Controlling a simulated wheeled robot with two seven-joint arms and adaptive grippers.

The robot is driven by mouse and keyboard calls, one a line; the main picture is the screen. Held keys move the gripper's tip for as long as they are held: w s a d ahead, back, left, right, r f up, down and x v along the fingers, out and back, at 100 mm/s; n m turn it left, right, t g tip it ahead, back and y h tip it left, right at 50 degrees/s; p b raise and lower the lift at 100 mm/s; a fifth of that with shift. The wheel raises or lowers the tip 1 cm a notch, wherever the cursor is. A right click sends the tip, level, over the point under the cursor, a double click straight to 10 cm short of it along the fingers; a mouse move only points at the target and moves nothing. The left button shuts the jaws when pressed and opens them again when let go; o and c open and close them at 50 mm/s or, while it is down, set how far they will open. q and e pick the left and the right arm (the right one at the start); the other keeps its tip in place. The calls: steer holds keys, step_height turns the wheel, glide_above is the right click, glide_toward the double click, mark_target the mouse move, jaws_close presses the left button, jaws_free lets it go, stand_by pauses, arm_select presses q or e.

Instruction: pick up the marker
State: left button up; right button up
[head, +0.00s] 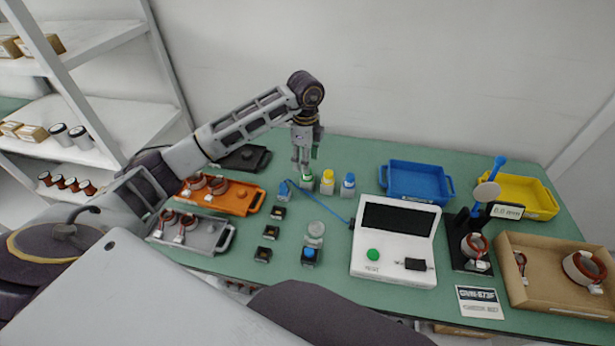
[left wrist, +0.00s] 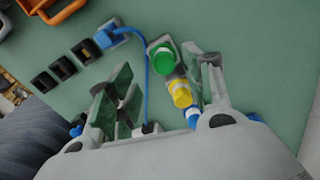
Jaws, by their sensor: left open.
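Three small white containers with coloured caps stand in a row near the middle of the table: a green-capped one (head: 307,178), a yellow-capped one (head: 327,182) and a blue-capped one (head: 348,185). I cannot tell which counts as the marker. My left gripper (head: 302,158) points down above the green-capped one. The blue cap (left wrist: 193,117) is partly hidden. My right gripper is not in view.
A white tester (head: 393,240) with a blue cable stands right of the row. A blue tray (head: 449,190), yellow tray (head: 545,205) and cardboard box (head: 555,300) lie farther right. An orange tray (head: 238,204) and grey tray (head: 200,245) lie left. Small black blocks (head: 271,232) stand nearer.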

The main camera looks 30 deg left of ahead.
arm_select(q)
steer(key=shift+f, duration=0.35)
